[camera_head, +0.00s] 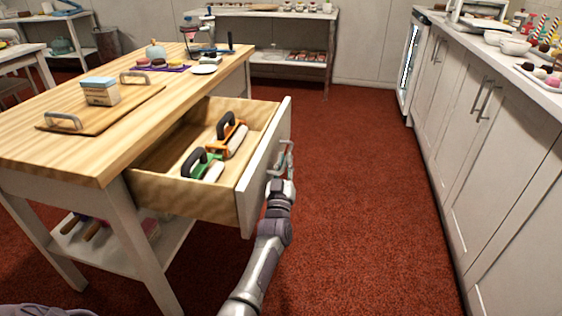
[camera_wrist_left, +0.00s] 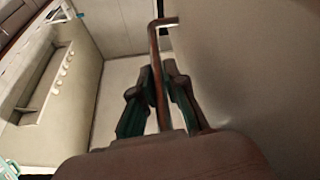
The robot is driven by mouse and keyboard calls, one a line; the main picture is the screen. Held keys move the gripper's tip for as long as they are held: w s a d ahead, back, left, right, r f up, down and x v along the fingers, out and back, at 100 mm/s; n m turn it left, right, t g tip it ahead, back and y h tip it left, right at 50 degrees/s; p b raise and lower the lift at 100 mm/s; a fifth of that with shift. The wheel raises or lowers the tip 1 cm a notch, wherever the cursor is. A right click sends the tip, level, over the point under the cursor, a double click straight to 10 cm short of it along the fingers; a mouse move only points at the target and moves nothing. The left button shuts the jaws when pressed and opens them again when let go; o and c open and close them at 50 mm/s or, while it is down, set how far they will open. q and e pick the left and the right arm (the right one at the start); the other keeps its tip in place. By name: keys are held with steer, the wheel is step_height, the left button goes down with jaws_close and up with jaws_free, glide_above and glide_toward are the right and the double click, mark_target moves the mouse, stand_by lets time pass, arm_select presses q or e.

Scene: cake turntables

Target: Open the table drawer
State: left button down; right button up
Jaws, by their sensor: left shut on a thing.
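The table drawer (camera_head: 215,204) is pulled well out of the wooden-topped table (camera_head: 60,145). Its white front panel (camera_head: 262,170) faces right. My left gripper (camera_head: 283,165) is at the handle on this front, with my arm reaching up from below. In the left wrist view, the two fingers of my left gripper (camera_wrist_left: 158,95) are on either side of the metal drawer handle (camera_wrist_left: 153,45), shut on it. The drawer front (camera_wrist_left: 245,75) fills the right of that view. My right gripper is not in view.
Inside the drawer lie an orange tool (camera_head: 231,135) and a green tool (camera_head: 203,165) with black handles. A board (camera_head: 130,108) with a small box (camera_head: 100,92) is on the tabletop. White cabinets (camera_head: 495,150) stand at right; red floor between is clear.

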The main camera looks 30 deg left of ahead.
arm_select(q)
steer(key=c, duration=1.2)
jaws_free()
steer(key=shift+s, duration=0.1)
steer(key=v, duration=1.2)
